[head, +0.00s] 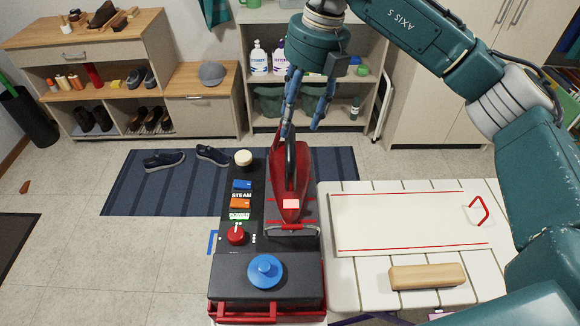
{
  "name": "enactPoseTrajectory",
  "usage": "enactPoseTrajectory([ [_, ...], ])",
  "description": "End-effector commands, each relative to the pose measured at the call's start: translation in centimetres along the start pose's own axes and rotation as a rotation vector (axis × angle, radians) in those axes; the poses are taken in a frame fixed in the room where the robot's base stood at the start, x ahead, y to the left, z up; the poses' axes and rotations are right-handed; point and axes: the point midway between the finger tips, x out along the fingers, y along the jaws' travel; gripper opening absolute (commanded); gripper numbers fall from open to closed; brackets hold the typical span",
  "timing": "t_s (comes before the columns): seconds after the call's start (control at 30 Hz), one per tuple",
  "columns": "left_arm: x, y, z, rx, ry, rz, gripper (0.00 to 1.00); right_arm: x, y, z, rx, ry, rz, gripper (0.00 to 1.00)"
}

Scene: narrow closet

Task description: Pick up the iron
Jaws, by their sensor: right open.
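The red iron (303,180) rests on the dark top of a steam station (228,275), its narrow end toward me and a dark handle (291,165) along its top. My right gripper (300,130) comes in from the upper right, with its blue fingers apart and pointing down over the far end of the iron. The left finger overlaps the far end of the handle in the picture; I cannot tell whether it touches. Nothing is held between the fingers. My left gripper is out of view.
A pale slatted board (400,184) with a wooden block (428,277) lies right of the station. A blue knob (265,271) and red dial (236,235) stand on the station. Shoes (164,161) lie on a striped rug (130,190). Floor at left is mostly clear.

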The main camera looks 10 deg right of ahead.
Motion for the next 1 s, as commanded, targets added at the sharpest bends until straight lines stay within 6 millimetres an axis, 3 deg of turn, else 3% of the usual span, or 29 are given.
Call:
enactPoseTrajectory([
  [0.37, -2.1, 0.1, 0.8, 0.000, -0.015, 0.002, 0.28, 3.6, 0.3, 0.1, 0.000, 0.003, -0.002, 0.51],
  [0.6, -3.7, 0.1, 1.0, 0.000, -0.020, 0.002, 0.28, 7.0, 0.5, 0.4, 0.000, 0.002, -0.001, 0.51],
  [0.9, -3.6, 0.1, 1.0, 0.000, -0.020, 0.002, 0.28, 7.7, 0.5, 0.4, -0.001, -0.001, 0.000, 0.51],
  [1.0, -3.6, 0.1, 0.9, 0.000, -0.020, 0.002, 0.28, 7.7, 0.5, 0.4, 0.000, -0.001, 0.000, 0.31],
])
